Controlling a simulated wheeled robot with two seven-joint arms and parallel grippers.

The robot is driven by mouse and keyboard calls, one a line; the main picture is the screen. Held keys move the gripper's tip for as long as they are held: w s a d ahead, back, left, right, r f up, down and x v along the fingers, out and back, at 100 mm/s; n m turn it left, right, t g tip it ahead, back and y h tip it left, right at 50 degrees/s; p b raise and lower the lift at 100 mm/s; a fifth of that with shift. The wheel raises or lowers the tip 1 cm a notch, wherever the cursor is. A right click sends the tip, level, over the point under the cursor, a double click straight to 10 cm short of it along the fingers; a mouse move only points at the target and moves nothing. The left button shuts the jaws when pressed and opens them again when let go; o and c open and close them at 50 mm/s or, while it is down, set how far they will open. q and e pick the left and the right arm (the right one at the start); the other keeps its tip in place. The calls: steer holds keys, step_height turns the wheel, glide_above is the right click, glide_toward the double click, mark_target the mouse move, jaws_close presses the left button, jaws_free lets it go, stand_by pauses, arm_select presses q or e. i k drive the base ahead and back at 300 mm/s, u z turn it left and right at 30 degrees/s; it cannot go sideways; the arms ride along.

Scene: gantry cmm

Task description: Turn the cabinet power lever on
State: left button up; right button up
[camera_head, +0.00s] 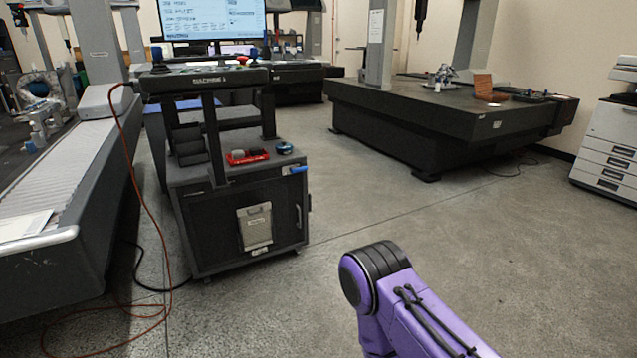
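A dark grey cabinet (195,231) on casters stands left of centre, with a console above it. A small blue lever (298,169) is at the upper right of the cabinet's front. It looks roughly level, tilted slightly; I cannot tell its on or off setting. A pale panel (255,226) is on the cabinet door. A purple link of my own arm comes in at the lower right, well apart from the cabinet. Neither of my grippers is in view.
The console (205,84) holds a monitor (211,18) and a red button. A red tray (248,156) sits on the cabinet top. An orange cable (143,200) runs along the floor at left. A large dark measuring table (445,110) stands behind right. The floor (420,215) right of the cabinet is clear.

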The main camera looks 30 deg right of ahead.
mark_target(293, 170)
steer(key=z, duration=1.15)
steer(key=i, duration=1.2)
steer(key=u, duration=0.35)
steer(key=i, duration=0.75)
steer(key=u, duration=0.7)
